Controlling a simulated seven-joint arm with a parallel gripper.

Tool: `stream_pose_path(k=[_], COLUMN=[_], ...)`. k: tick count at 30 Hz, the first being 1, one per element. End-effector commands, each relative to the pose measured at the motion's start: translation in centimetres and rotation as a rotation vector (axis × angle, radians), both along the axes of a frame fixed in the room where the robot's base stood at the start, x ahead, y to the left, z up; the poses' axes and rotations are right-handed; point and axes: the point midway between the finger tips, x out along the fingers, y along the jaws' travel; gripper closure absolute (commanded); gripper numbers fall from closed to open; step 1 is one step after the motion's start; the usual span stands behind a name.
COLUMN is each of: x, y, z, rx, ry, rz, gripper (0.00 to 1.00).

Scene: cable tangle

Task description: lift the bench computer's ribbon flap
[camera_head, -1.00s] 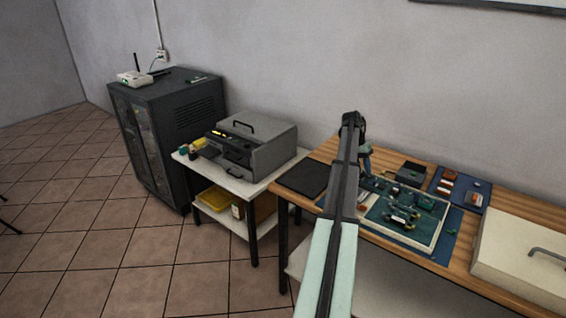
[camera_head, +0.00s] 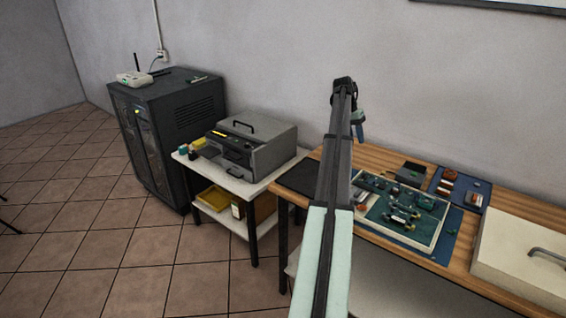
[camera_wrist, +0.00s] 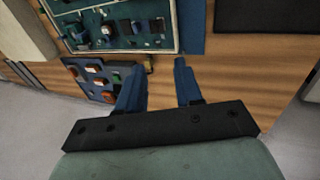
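The bench computer (camera_head: 432,232) is an open, pale-edged unit with a teal board and several small parts, lying on a blue mat on the wooden bench. It also shows at the top left of the wrist view (camera_wrist: 125,42). I cannot make out which part is the ribbon flap. My gripper (camera_wrist: 160,66) has two blue fingers, apart, with nothing between them. In the head view my gripper (camera_head: 358,128) is above the back of the bench, partly hidden by my arm.
A blue mat with small orange and white parts (camera_head: 465,190) lies behind the computer, beside a small black box (camera_head: 411,173). A cream case with a handle (camera_head: 520,262) stands at the right. A black pad (camera_head: 297,178) lies at the bench's left end. A grey machine (camera_head: 262,145) stands farther left.

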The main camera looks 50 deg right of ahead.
Motion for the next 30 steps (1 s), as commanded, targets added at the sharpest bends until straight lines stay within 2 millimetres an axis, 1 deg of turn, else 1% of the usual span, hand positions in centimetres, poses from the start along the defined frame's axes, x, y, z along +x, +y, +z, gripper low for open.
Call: stream_pose_path(k=[6,9,13,20,30], x=[1.2,1.9,2.9,5.8,9.7], y=[-1.7,-2.2,-2.1,-0.6,2.6], z=[-0.5,-0.7,-1.5,-3.4,-5.6], rx=[-0.087,-0.136,-0.198,-0.247,-0.263], ry=[-0.071,-0.118,-0.183,-0.26,-0.317], rz=[0.08,0.118,0.169,0.236,0.301], gripper=[0.65,0.65,0.65,0.65,0.65])
